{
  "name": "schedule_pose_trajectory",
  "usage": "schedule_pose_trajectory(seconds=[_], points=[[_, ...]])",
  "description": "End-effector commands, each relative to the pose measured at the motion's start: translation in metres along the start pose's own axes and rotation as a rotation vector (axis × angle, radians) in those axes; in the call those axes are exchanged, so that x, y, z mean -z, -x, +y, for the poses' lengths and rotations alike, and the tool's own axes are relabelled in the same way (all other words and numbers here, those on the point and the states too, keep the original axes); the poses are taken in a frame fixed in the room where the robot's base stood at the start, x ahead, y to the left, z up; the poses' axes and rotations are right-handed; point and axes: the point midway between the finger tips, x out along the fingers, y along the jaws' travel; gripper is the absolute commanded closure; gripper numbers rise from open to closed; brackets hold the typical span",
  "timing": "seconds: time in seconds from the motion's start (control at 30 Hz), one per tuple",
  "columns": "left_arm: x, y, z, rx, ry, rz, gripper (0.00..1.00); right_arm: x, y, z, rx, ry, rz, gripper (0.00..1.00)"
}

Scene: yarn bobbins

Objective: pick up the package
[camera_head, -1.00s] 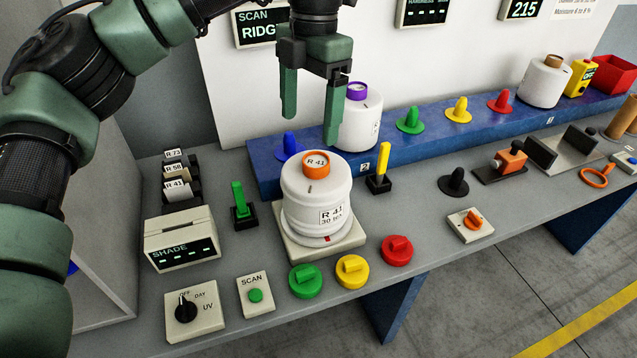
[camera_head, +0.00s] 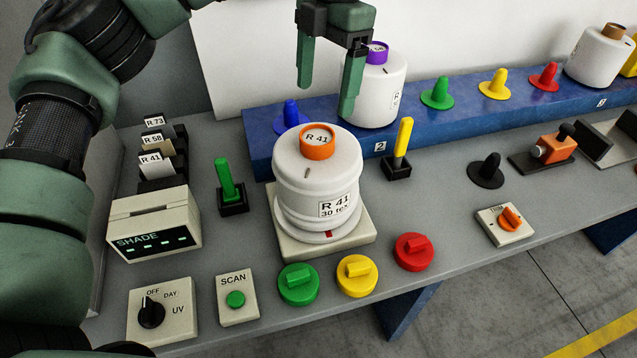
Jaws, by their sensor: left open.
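The likely package is a white yarn bobbin (camera_head: 316,185) with an orange cap and an "R 41 30 tex" label. It stands upright on a square cream pad (camera_head: 291,246) on the grey bench. My left gripper (camera_head: 327,102) is open, fingers pointing down, above and behind the bobbin's cap and apart from it. Nothing is between its fingers. A second white bobbin (camera_head: 378,97) with a purple cap stands on the blue shelf, partly hidden behind the right finger. My right gripper is not in view.
A green lever (camera_head: 227,180) stands left of the bobbin and a yellow lever (camera_head: 402,140) right of it. Green (camera_head: 298,283), yellow (camera_head: 357,275) and red (camera_head: 413,251) knobs lie in front. The shade display box (camera_head: 155,225) is at left.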

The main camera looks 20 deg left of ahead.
Motion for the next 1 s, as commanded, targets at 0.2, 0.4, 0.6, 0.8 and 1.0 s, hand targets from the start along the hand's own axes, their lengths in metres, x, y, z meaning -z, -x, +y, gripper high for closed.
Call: schedule_pose_trajectory(seconds=[0.2,0.4,0.6,0.8,1.0], points=[[0.000,-0.022,0.001,0.001,0.000,0.003,0.19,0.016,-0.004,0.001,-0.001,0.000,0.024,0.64],[0.003,-0.044,0.000,0.001,0.000,0.003,0.19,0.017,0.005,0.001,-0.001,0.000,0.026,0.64],[0.005,-0.074,-0.001,0.001,0.001,0.003,0.19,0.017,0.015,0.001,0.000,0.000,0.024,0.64],[0.004,-0.085,-0.001,0.000,0.001,0.000,0.19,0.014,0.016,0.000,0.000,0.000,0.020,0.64],[0.004,-0.085,-0.001,0.000,0.001,-0.001,0.33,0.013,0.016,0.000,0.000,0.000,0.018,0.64]])
